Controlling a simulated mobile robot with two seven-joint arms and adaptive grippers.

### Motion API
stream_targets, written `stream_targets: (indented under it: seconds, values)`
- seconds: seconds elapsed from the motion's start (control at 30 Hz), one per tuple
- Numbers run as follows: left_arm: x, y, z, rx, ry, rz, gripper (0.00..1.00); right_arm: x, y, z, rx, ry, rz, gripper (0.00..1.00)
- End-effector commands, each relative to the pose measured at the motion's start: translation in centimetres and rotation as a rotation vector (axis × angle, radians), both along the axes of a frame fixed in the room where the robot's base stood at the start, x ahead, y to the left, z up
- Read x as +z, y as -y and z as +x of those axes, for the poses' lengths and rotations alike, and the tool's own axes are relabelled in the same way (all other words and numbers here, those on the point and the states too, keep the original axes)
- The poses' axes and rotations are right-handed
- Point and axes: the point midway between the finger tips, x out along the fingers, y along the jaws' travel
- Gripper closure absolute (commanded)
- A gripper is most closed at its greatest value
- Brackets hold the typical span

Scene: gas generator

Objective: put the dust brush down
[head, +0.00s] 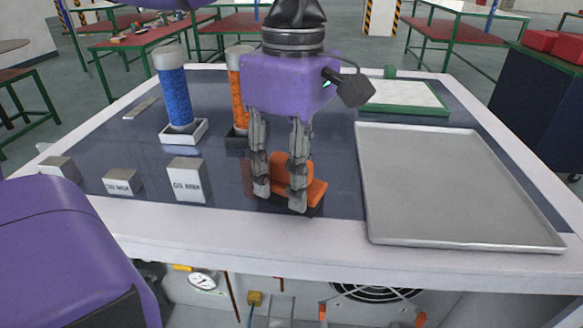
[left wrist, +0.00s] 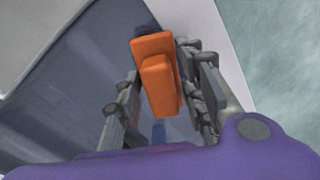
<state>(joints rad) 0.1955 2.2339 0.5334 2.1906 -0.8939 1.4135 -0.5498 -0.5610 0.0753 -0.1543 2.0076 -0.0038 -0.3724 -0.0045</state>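The dust brush (head: 314,191) has an orange handle and back with a dark underside. It is at the near edge of the dark table surface, low at the table; I cannot tell whether its full weight rests there. It also shows in the left wrist view (left wrist: 158,78). My left gripper (head: 280,195) points straight down with its fingers on both sides of the brush, close against it. In the left wrist view its fingers (left wrist: 160,75) flank the orange handle. The right finger hides part of the brush in the head view. My right gripper is not in view.
An empty grey tray (head: 450,185) lies just right of the brush. A green-rimmed white board (head: 400,98) is behind it. Blue (head: 175,95) and orange (head: 235,85) filled cylinders stand behind left.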

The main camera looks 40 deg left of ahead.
Motion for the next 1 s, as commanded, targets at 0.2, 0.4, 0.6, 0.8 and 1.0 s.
stream_targets:
  seconds: [0.2, 0.4, 0.6, 0.8, 1.0]
  values:
    - [0.1, 0.0, 0.0, 0.000, 0.001, 0.000, 0.47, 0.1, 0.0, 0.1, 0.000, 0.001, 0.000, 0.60]
    - [0.3, 0.0, 0.0, 0.001, 0.001, 0.000, 0.47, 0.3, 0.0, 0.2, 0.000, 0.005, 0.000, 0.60]
    - [2.6, 0.0, 0.2, 0.001, 0.005, 0.000, 0.47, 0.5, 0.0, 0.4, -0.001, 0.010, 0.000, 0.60]
    - [7.1, 0.0, 0.3, 0.001, 0.006, 0.000, 0.47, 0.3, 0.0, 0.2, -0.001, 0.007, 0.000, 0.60]
    - [10.7, 0.0, 0.4, 0.002, 0.003, 0.000, 0.47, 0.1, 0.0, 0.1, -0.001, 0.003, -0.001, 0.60]
